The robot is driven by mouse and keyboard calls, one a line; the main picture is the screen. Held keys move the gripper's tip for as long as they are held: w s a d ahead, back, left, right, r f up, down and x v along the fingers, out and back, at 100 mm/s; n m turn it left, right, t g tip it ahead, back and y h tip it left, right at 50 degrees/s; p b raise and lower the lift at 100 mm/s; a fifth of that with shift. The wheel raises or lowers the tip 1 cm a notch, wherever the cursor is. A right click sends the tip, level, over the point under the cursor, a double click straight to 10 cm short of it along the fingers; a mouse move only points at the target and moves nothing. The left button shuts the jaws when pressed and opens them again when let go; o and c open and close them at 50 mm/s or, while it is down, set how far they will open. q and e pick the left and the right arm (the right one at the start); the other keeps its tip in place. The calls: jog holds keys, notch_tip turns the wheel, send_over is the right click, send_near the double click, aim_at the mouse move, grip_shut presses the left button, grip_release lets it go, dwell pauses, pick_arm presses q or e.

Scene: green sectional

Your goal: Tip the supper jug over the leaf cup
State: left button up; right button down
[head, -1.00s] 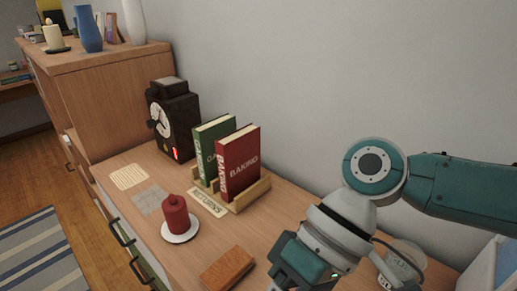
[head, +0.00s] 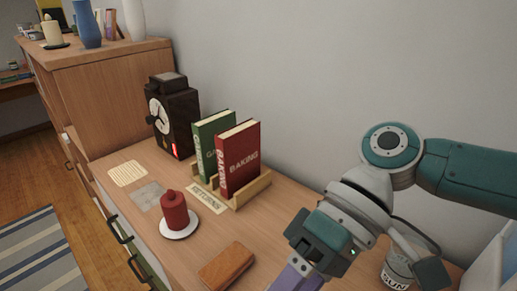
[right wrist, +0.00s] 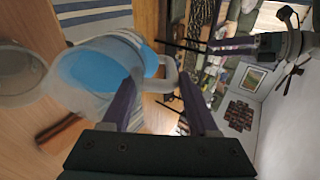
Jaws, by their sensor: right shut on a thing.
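A translucent pale jug (right wrist: 85,80) with blue liquid inside shows in the right wrist view. My right gripper (right wrist: 157,88) is shut on its handle (right wrist: 168,76). In the head view the purple fingers of my right gripper (head: 296,274) run off the bottom edge, and the jug is out of sight there. A clear cup marked SUN (head: 397,272) stands at the lower right, partly behind my arm. A clear vessel (right wrist: 18,75) shows at the left of the right wrist view; its marking is unreadable. I see no leaf mark. My left gripper (right wrist: 232,45) appears small there, its opening unclear.
The wooden cabinet top (head: 205,240) holds a red candle (head: 174,212) on a white saucer, a brown block (head: 226,265), books (head: 238,160) in a rack and a dark clock-like device (head: 172,115). A pale blue-white object (head: 492,265) stands at the right edge.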

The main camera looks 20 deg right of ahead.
jog(key=shift+r, duration=0.1)
dwell(0.3)
jog(key=shift+w+d+r+y+b, duration=0.1)
jog(key=shift+d+r+y+b, duration=0.15)
jog(key=shift+y+b, duration=0.25)
jog(key=shift+r, duration=0.1)
jog(key=shift+d, duration=0.1)
jog(key=shift+d+r, duration=0.1)
jog(key=shift+b, duration=0.35)
